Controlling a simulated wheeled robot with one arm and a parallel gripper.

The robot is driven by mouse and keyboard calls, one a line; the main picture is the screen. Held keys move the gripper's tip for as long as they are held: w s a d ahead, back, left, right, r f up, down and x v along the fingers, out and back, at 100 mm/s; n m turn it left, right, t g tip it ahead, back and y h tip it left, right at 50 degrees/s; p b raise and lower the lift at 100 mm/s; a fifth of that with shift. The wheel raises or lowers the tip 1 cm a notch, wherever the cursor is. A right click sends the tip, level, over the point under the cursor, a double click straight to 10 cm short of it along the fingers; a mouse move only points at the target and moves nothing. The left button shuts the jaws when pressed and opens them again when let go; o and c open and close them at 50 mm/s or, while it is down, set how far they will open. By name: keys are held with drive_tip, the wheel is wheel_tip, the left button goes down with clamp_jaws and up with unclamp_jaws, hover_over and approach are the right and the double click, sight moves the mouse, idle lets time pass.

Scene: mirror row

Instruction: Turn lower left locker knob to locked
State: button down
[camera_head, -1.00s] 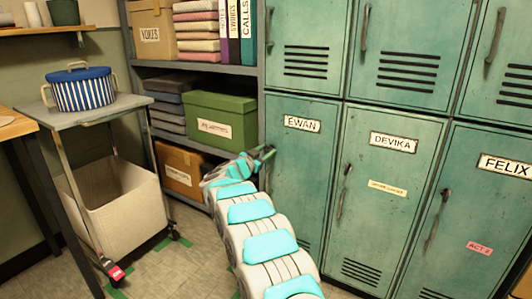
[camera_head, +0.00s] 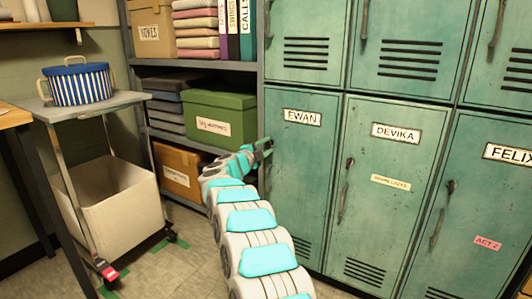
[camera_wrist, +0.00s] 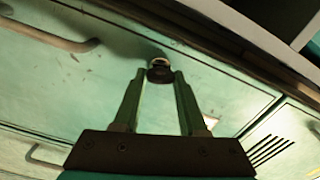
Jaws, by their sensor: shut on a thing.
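The lower left locker, labelled EWAN (camera_head: 299,180), is a closed teal door beside the shelf. My gripper (camera_head: 268,145) is at its left edge, a little below the name label's height. In the wrist view my gripper's two fingers (camera_wrist: 159,75) reach up to a small dark round knob (camera_wrist: 160,71) on the teal door. The fingertips are shut on the knob from both sides. In the head view the knob is hidden by my gripper, and I cannot read its locked or unlocked mark.
The DEVIKA locker (camera_head: 375,200) and FELIX locker (camera_head: 470,215) stand to the right, with protruding handles. A shelf with a green box (camera_head: 219,121) is close on the left. A trolley (camera_head: 85,108) with a striped pot stands further left.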

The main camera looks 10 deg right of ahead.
drive_tip(key=shift+d+f+m+b, duration=0.1)
drive_tip(key=shift+f+m+b, duration=0.15)
drive_tip(key=shift+m+b, duration=0.65)
drive_tip(key=shift+r+m, duration=0.1)
drive_tip(key=shift+m, duration=0.7)
drive_tip(key=shift+c, duration=2.3)
unclamp_jaws()
drive_tip(key=v, duration=0.7)
drive_tip(key=shift+s+a+b, duration=0.3)
drive_tip(key=shift+b, duration=0.15)
